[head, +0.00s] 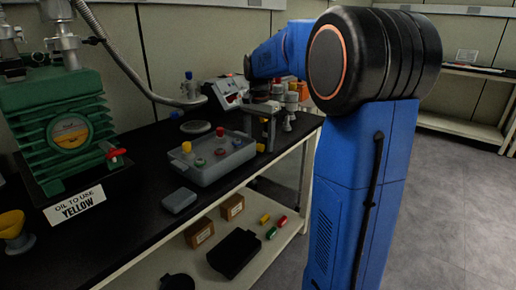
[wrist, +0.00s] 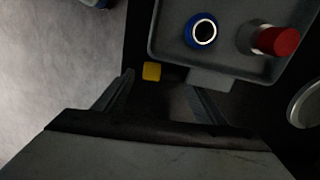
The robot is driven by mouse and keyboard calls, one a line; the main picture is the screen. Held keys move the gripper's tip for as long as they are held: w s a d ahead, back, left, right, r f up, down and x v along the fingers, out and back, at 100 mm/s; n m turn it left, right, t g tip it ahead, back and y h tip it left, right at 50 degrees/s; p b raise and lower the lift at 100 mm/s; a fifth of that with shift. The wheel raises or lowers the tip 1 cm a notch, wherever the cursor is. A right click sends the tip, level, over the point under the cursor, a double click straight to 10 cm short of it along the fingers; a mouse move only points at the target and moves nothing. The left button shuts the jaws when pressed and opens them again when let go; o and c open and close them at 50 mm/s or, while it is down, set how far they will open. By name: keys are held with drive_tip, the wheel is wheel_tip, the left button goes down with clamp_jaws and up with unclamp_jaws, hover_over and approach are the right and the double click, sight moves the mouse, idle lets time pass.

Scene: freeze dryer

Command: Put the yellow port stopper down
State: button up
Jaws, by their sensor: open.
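The yellow port stopper (wrist: 152,71) is a small yellow block in the wrist view, on the dark bench top just outside the grey tray. A small yellow piece at the tray's right end in the head view (head: 260,147) appears to be the same stopper. My gripper (wrist: 159,84) is open, its two fingers spread, with the stopper in view near the left fingertip. I cannot tell whether a finger touches it. In the head view my gripper (head: 271,128) is partly hidden and points down over the bench beside the tray.
The grey tray (head: 205,177) holds several capped pieces; a blue ring (wrist: 201,32) and a red-capped piece (wrist: 277,40) show up close. The bench's front edge is near, with floor (wrist: 50,80) beyond. A green pump (head: 65,125) stands at left.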

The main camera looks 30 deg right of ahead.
drive_tip(key=c, duration=1.2)
drive_tip(key=shift+o, duration=0.2)
drive_tip(key=shift+w+d+r, duration=0.15)
drive_tip(key=shift+d+r, duration=0.2)
drive_tip(key=shift+r, duration=0.05)
wheel_tip(320, 180, up, 11)
drive_tip(key=w+d, duration=0.3)
drive_tip(key=d, duration=0.6)
drive_tip(key=w+d, duration=0.3)
drive_tip(key=d, duration=0.6)
drive_tip(key=shift+w, duration=0.3)
